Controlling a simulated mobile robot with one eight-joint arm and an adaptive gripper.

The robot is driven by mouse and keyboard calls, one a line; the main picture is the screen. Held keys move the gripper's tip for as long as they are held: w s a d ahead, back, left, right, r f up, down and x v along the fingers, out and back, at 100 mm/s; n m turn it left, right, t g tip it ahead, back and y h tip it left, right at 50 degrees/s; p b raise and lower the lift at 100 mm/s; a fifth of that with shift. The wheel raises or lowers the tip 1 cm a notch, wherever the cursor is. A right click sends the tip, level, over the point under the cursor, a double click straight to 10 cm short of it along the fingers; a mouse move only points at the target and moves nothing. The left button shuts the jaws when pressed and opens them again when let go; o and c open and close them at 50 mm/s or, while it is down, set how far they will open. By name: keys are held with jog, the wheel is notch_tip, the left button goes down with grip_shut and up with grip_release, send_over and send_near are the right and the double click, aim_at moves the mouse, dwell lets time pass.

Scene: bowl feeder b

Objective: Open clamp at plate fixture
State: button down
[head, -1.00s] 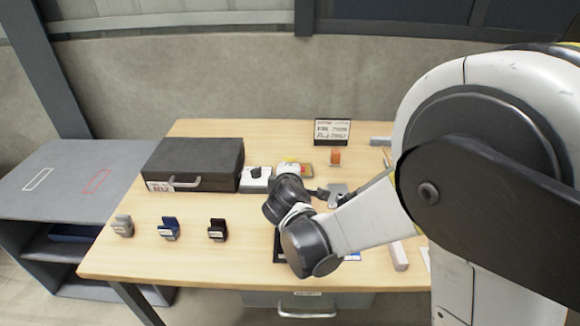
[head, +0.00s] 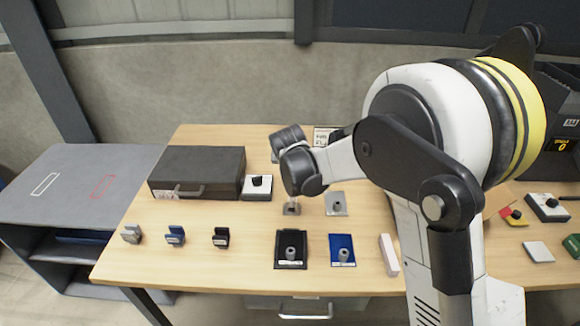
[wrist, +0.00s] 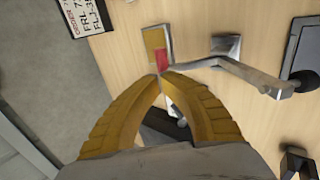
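A grey metal clamp (wrist: 245,70) shows in the wrist view. Its bent arm runs from my fingertips past a square base toward a dark plate with a peg at right. My gripper (wrist: 162,76) has yellow ribbed fingers whose tips meet at the near end of the clamp's lever, beside a red patch over a brass-coloured piece. They look closed on that lever end; the exact contact is small. In the head view the clamp (head: 291,208) stands behind the black plate fixture (head: 290,262), and my wrist hides my fingers.
A blue plate (head: 342,240) and a grey plate (head: 337,204) with pegs sit to the right. A black case (head: 198,168), a white knob box (head: 257,187) and small holders (head: 175,236) are to the left. A sign (wrist: 85,15) stands at the back.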

jog(key=w+g, duration=0.1)
jog(key=w+f+g, duration=0.1)
jog(key=shift+w+f+g+p, duration=0.15)
jog(key=shift+f+g+p, duration=0.15)
jog(key=shift+g+p, duration=0.1)
jog(key=shift+w+f, duration=0.3)
jog(key=shift+f, duration=0.15)
jog(key=w+p+v, duration=0.1)
jog(key=p+v, duration=0.4)
jog(key=v, duration=0.9)
jog(key=shift+r, duration=0.2)
